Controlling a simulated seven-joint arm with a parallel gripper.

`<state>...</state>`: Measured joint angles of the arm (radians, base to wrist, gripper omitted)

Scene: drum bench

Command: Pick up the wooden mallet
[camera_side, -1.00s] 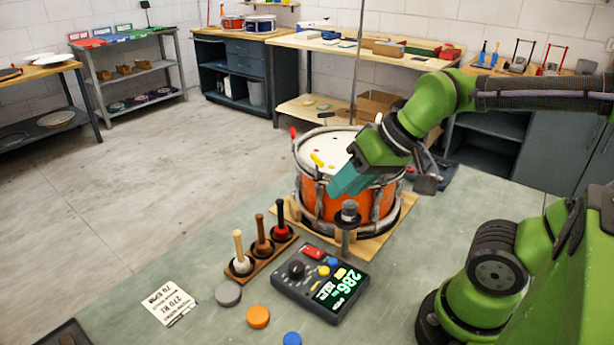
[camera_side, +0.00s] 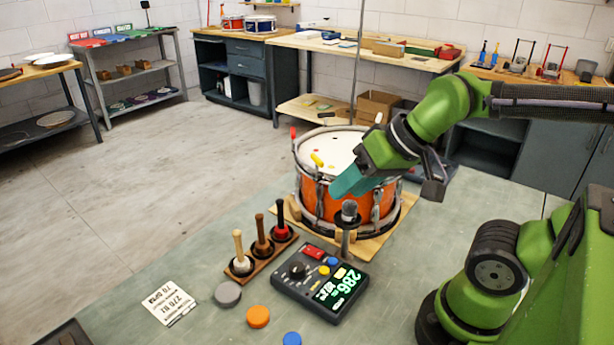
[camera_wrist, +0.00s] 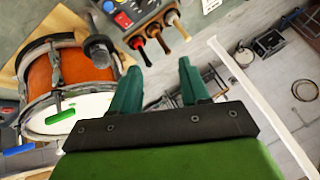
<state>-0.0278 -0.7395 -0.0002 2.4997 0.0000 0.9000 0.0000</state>
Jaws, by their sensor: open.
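A small wooden rack (camera_side: 270,263) on the bench holds three upright mallets. The middle one is brown all over and looks like the wooden mallet (camera_side: 262,236); beside it stand a pale-handled mallet with a white head (camera_side: 239,250) and a dark-handled one with a red head (camera_side: 281,220). My gripper (camera_side: 345,188) is over the front right of the orange drum (camera_side: 315,200), to the right of the rack and higher. In the wrist view my gripper (camera_wrist: 158,70) is open and empty, with the brown mallet (camera_wrist: 155,32) beyond the fingertips, apart from them.
A black knob-topped post (camera_side: 349,212) stands at the drum's front, near my fingers. A control box with a green display (camera_side: 322,286) lies right of the rack. Grey (camera_side: 228,293), orange (camera_side: 258,317) and blue discs (camera_side: 292,339) and a printed card (camera_side: 170,303) lie in front.

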